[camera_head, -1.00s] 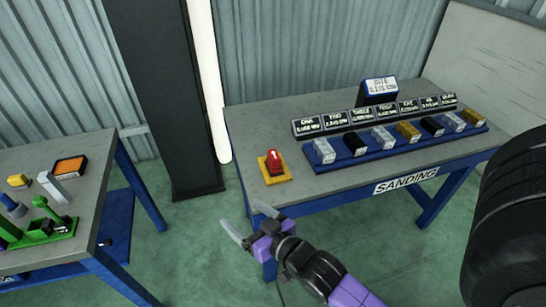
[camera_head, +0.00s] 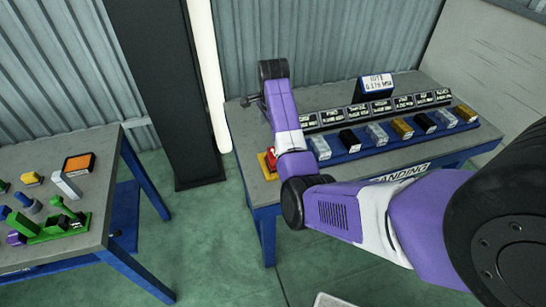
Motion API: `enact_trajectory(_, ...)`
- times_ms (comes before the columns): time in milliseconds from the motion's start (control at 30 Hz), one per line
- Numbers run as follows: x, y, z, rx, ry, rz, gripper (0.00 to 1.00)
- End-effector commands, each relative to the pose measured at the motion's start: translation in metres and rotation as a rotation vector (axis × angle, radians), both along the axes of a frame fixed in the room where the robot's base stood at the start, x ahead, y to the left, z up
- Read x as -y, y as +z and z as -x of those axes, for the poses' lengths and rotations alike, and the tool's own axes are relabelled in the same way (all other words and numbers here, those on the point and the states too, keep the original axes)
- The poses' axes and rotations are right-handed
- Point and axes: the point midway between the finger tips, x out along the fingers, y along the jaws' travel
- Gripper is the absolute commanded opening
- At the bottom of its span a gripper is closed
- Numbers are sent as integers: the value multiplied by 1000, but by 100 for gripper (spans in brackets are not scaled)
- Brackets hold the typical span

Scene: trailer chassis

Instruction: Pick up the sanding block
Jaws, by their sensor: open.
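Several small blocks stand in a row in a blue rack on the sanding table: grey (camera_head: 321,148), black (camera_head: 349,141), another grey (camera_head: 377,134), gold (camera_head: 402,128) and more to the right. I cannot tell which one is the sanding block. No block is seen held.
A row of black label plates (camera_head: 381,109) stands behind the blocks. A red piece on a yellow base (camera_head: 264,168) is partly covered by my arm. A second table (camera_head: 100,150) at left holds coloured parts. A dark pillar (camera_head: 180,100) and green floor lie between the tables.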

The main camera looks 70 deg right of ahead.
Motion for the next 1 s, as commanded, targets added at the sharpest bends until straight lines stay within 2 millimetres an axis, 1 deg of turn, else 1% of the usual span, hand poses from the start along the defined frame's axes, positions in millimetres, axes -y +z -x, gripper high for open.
enact_trajectory(33, -8, 0, 6, -29, -55, -63, 82)
enact_trajectory(100, -19, -1, 14, -65, -120, -130, 82)
enact_trajectory(200, -29, -2, 21, -99, -173, -186, 82)
enact_trajectory(267, -32, -4, 23, -108, -190, -201, 82)
enact_trajectory(567, -32, -33, 24, -113, -194, -206, 82)
enact_trajectory(800, -30, -67, 24, -113, -191, -204, 82)
enact_trajectory(900, -30, -76, 24, -111, -191, -204, 82)
enact_trajectory(1000, -30, -79, 24, -110, -191, -203, 82)
